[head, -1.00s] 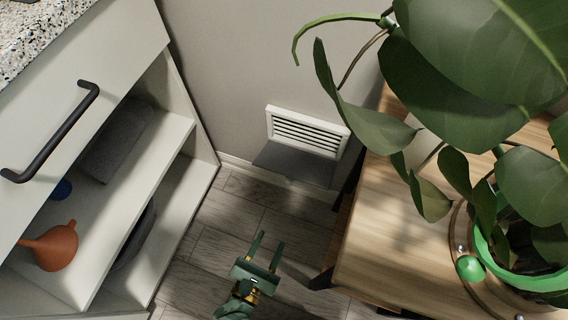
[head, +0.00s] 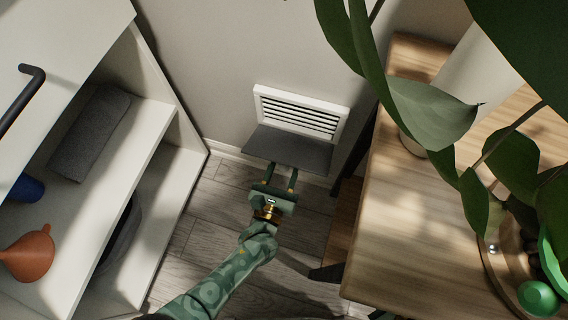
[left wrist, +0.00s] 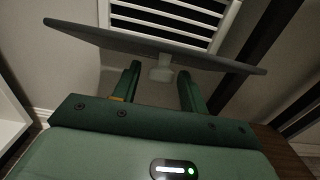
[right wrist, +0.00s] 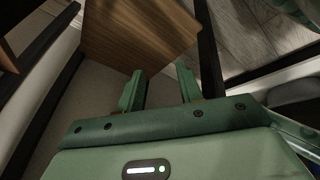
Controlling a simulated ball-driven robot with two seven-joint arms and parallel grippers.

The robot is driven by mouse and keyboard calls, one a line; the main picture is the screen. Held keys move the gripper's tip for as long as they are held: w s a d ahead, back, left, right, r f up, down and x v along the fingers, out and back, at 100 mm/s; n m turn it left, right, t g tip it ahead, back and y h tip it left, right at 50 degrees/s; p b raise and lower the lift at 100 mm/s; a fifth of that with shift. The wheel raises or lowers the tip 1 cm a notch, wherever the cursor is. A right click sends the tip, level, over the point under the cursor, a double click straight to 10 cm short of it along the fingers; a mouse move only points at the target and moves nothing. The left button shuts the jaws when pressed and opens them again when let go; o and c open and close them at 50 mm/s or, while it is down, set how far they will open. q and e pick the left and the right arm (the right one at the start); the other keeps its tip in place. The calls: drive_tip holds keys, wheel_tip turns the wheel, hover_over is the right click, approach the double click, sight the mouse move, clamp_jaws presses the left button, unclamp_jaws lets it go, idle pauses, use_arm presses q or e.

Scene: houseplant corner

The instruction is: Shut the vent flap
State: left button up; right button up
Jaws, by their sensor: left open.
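The vent (head: 300,92) is a white slatted grille low on the wall. Its dark grey flap (head: 288,149) hangs open, sticking out from the lower edge of the vent. In the left wrist view the flap (left wrist: 110,38) crosses above my fingers, with a small pale knob (left wrist: 161,73) on its underside. My left gripper (head: 283,168) is open just below the flap, its fingers spread to either side of the knob; I cannot tell whether they touch the flap. My right gripper (right wrist: 160,76) shows only in its own wrist view, open and empty.
A white cabinet with open shelves (head: 130,135) stands at the left, holding an orange funnel (head: 30,255) and a grey folded item (head: 90,132). A wooden table (head: 410,235) with a leafy plant (head: 430,110) stands at the right. Floor shows between them.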

use_arm(q)
drive_tip(key=shift+w+d, duration=0.1)
drive_tip(key=shift+w, duration=0.25)
use_arm(e)
drive_tip(key=shift+w+a+r, duration=0.2)
use_arm(q)
clamp_jaws()
drive_tip(key=shift+r, duration=0.15)
use_arm(e)
drive_tip(key=shift+r, duration=0.1)
